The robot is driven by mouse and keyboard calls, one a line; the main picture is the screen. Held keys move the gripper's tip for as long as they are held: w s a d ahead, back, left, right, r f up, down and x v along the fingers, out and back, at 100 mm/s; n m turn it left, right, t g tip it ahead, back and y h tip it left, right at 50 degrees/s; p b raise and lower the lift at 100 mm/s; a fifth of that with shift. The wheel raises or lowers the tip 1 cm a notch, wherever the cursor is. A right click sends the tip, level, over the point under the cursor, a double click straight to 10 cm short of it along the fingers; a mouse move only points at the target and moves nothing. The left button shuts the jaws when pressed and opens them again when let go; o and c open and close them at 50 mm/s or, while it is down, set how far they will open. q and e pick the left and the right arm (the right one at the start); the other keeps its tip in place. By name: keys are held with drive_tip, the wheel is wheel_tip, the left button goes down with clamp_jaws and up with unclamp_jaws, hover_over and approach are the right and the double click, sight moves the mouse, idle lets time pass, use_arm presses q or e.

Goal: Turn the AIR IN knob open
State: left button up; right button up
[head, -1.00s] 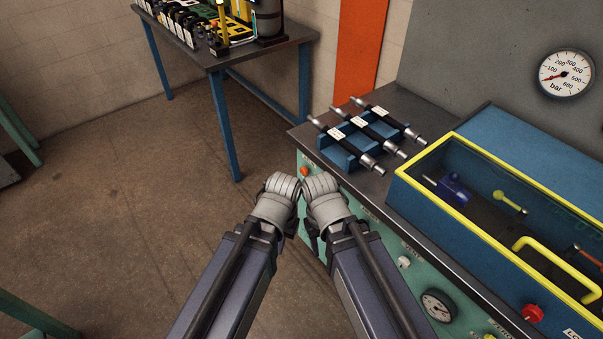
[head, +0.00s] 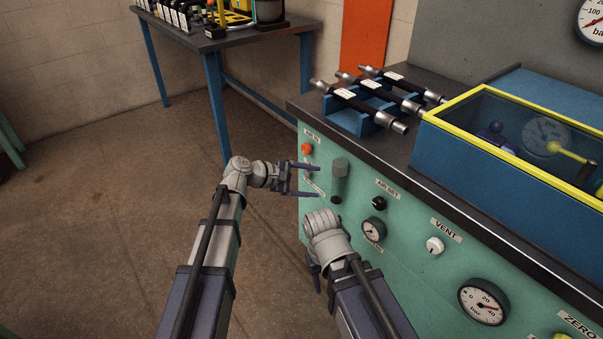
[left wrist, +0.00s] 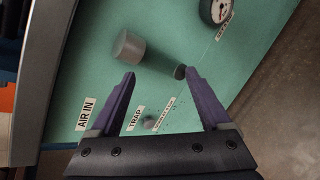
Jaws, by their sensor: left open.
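The AIR IN knob (head: 307,148) is a small orange-red knob at the upper left of the green panel (head: 408,245), under its label. The AIR IN label (left wrist: 87,113) shows in the left wrist view, but I cannot make out the knob there. My left gripper (head: 318,181) is open and empty, in front of the panel, a little below the knob. In the left wrist view its fingers (left wrist: 160,73) point at the panel near a grey cylinder (left wrist: 130,46). My right gripper (head: 313,270) is lower, left of the panel; its jaws are mostly hidden.
The grey cylinder (head: 340,170) sticks out right of the knob. A black AIR SET knob (head: 378,203), a small gauge (head: 373,230) and a white VENT knob (head: 435,245) lie further right. The floor to the left is clear.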

use_arm(q)
drive_tip(key=w+a+f+n+t+h+b, duration=0.25)
drive_tip(key=w+a+n+b, duration=0.2)
drive_tip(key=w, duration=0.25)
drive_tip(key=n+t+b, duration=0.4)
drive_tip(key=n, duration=0.1)
approach(304, 150)
drive_tip(key=shift+g, duration=0.25)
drive_tip(key=shift+x, duration=4.45)
use_arm(e)
wheel_tip(304, 150, down, 11)
drive_tip(key=shift+f, duration=0.15)
use_arm(q)
drive_tip(key=shift+r, duration=0.2)
clamp_jaws()
